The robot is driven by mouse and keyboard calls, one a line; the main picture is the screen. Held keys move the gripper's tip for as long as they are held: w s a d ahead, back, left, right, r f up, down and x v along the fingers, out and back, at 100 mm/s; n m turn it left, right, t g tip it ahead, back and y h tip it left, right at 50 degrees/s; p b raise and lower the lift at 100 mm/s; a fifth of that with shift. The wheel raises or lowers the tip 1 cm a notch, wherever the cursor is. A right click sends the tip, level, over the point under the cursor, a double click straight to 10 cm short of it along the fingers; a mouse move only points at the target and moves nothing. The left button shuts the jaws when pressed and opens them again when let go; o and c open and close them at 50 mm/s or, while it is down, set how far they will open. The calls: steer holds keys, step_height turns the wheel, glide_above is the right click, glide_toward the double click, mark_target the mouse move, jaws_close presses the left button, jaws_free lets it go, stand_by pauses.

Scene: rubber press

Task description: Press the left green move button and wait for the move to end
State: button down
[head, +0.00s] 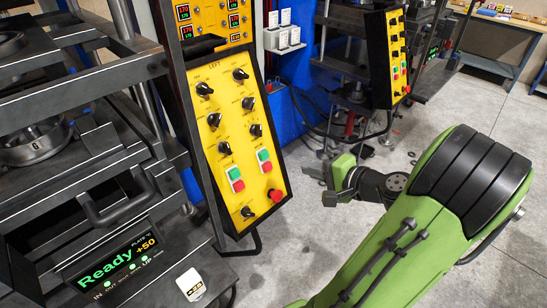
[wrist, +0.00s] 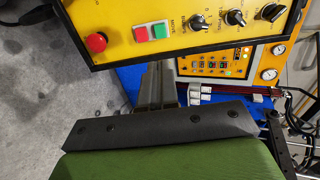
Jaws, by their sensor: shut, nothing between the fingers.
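The yellow left control panel (head: 225,130), marked LEFT, has two green-over-red button pairs. Its left pair has a green button (head: 234,173), and its right pair has another green button (head: 263,155). In the wrist view the panel appears turned sideways, with a green button (wrist: 158,31) and a red one beside it under a MOVE label. My gripper (head: 322,183) is to the right of the panel, apart from it. In the wrist view its shut fingers (wrist: 159,68) point up at the panel's edge and hold nothing.
A red mushroom button (head: 274,195) sits low on the panel. The press display (head: 112,262) reads "Ready" and "+50". A black handle (head: 120,200) sticks out of the press. A second yellow panel (head: 394,60) stands behind.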

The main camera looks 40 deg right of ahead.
mark_target(266, 156)
steer(key=x, duration=1.3)
steer(key=shift+w+a+f, duration=0.1)
steer(key=shift+w+f, duration=0.05)
steer(key=shift+w, duration=0.15)
